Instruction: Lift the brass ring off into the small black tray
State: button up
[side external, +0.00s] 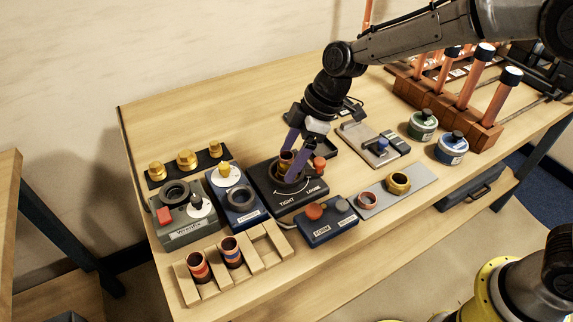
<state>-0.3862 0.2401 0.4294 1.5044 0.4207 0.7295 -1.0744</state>
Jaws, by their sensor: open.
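My gripper (294,157) points down over the black block marked TIGHT and LOOSE (290,202), its purple fingers apart. A copper and brass-coloured fitting (286,160) stands upright in that block's round socket, between or just beside the fingers; I cannot tell whether they touch it. Whether a separate brass ring sits on this fitting is too small to tell. A loose brass ring (398,183) lies on the grey plate (416,186) to the right. A small black tray (327,148) shows partly behind my gripper, which hides some of it.
A copper ring (367,200) shares the grey plate. A blue box with an orange knob (328,222) stands in front. Left are a grey device (184,232), a blue device (238,210) and brass nuts on a black strip (187,160). A wooden rack (250,262) holds copper fittings.

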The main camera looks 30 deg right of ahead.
grip_shut()
dwell(0.3)
jog(key=shift+r, duration=0.1)
notch_tip(320, 180, up, 10)
jog(key=shift+f, duration=0.25)
jog(key=shift+d+r, duration=0.15)
jog(key=shift+r, duration=0.05)
jog(key=d+f+m, duration=0.2)
jog(key=d+m, duration=0.1)
jog(key=d, duration=0.5)
jog(key=d+f+m+t+h, duration=0.1)
jog(key=d+f+m, duration=0.2)
jog(key=d, duration=0.4)
jog(key=w+d+f+m+t+h, duration=0.1)
jog(key=d+f+m, duration=0.2)
jog(key=d, duration=0.5)
jog(key=shift+d, duration=0.35)
jog(key=shift+w+d+f+m+t, duration=0.1)
jog(key=shift+f+m+t, duration=0.1)
jog(key=shift+m+t, duration=0.1)
jog(key=shift+w+m+h, duration=0.25)
jog(key=shift+m+h, duration=0.05)
